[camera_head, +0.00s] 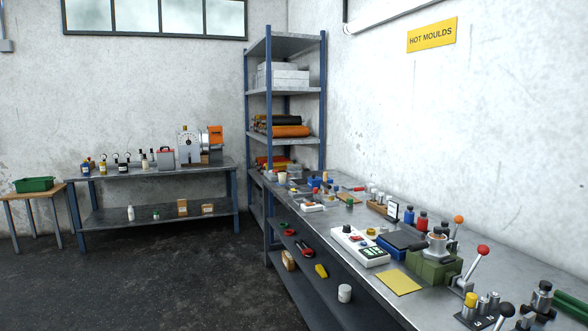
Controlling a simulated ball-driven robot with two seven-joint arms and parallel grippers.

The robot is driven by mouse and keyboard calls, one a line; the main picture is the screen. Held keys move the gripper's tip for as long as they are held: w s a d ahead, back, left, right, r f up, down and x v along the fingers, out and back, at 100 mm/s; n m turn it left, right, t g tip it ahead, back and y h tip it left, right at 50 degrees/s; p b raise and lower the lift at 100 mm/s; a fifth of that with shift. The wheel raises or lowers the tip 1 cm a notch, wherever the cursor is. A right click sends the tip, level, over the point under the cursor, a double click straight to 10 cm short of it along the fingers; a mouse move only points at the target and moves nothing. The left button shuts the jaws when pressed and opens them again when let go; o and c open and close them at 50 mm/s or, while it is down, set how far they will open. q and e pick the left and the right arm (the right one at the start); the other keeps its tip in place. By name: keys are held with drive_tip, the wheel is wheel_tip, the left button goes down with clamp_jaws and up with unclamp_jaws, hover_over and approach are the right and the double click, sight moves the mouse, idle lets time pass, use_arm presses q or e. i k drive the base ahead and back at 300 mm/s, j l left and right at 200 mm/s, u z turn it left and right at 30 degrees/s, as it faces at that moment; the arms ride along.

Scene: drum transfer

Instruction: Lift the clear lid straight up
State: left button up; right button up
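I cannot pick out a clear lid in the head view. Neither of my grippers is in view. A long metal workbench (461,272) runs along the right wall and carries many small items. On it stands a green device (433,267) with a round metal top, close to a lever with a red ball (483,250). A white control box (360,246) with buttons sits to its left. Whether any of these has a clear lid is too small to tell.
A yellow sheet (399,282) lies on the workbench's front part. A blue-post shelf (286,90) stands in the corner. A second metal bench (152,178) with tools stands at the left wall, beside a wooden table with a green tray (34,184). The dark floor between is clear.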

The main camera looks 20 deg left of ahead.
sight(292, 167)
drive_tip(key=u, duration=1)
drive_tip(key=i+u, duration=0.2)
drive_tip(key=i, duration=6.95)
drive_tip(key=i+z, duration=0.1)
drive_tip(key=z, duration=0.35)
drive_tip(key=i+z, duration=0.1)
drive_tip(key=z, duration=0.4)
drive_tip(key=i+z, duration=0.1)
drive_tip(key=z, duration=0.35)
drive_tip(key=j+z, duration=0.15)
drive_tip(key=z, duration=0.3)
drive_tip(key=i+j+z, duration=0.1)
drive_tip(key=z, duration=0.35)
